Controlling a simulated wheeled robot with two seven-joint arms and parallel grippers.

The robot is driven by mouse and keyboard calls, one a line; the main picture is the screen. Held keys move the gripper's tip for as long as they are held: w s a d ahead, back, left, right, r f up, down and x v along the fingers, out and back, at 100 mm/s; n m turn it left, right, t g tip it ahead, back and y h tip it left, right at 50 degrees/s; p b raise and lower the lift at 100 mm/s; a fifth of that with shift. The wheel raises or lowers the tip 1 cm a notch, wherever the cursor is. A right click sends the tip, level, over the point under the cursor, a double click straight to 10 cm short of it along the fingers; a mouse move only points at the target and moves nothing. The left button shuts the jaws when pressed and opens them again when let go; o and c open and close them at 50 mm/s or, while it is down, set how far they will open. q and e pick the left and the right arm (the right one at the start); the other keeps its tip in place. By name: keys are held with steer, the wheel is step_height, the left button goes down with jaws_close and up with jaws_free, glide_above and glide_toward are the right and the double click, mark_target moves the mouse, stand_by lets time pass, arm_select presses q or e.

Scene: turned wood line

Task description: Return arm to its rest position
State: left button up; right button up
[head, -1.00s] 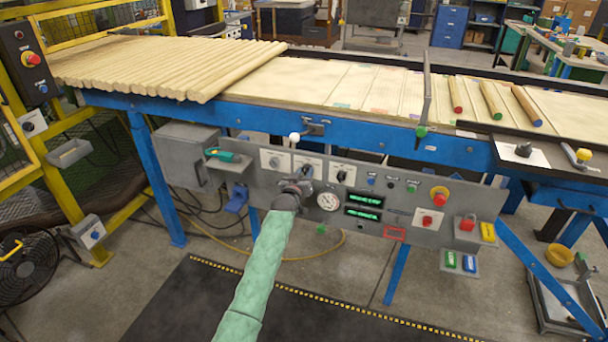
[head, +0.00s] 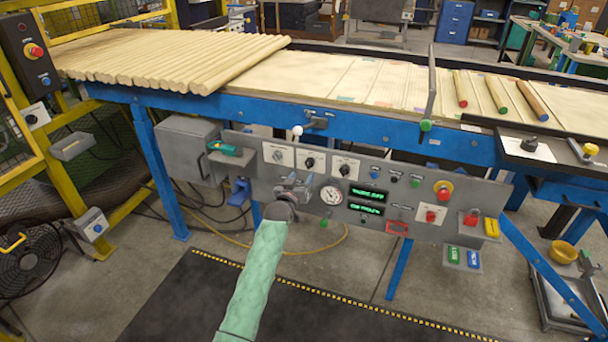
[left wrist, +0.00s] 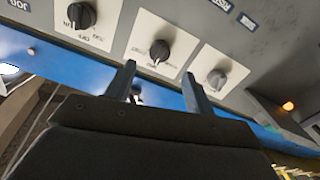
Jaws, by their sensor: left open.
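My left arm, in a green sleeve, reaches up from the bottom of the head view. Its gripper (head: 292,186) is in front of the grey control panel (head: 262,188), below the row of rotary knobs. In the left wrist view the two fingers (left wrist: 163,85) stand apart with nothing between them. A black knob on a white plate (left wrist: 150,28) shows just beyond the fingertips, apart from them as far as I can tell. My right gripper is in neither view.
Above the panel is a blue-framed table (head: 250,108) with pale wooden rods (head: 170,58) at left and three colour-tipped rods at right. A pressure gauge (head: 330,195), green displays (head: 367,200) and a red button (head: 443,190) sit right of my gripper. Open floor lies below.

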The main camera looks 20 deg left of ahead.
arm_select(q)
steer(key=shift+s, duration=0.6)
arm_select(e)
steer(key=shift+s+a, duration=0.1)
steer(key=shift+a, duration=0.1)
arm_select(q)
steer(key=s+d+f+m+g+p, duration=0.15)
steer(key=s+d+g, duration=0.25)
steer(key=s, duration=1.1)
steer(key=s+d+f+m+g+h+p, duration=0.15)
steer(key=s+d+g, duration=0.35)
steer(key=s, duration=1)
steer(key=s+d+f+m+g+y, duration=0.15)
steer(key=s+d+g, duration=0.25)
steer(key=s, duration=1)
steer(key=s+d+f+g+h+p, duration=0.1)
steer(key=s+f, duration=0.5)
steer(key=s, duration=0.7)
steer(key=shift+s+g, duration=0.15)
steer(key=shift+g, duration=0.75)
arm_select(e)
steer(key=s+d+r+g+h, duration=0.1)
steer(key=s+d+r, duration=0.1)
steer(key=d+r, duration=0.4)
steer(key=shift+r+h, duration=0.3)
arm_select(q)
steer(key=shift+d+f, duration=0.1)
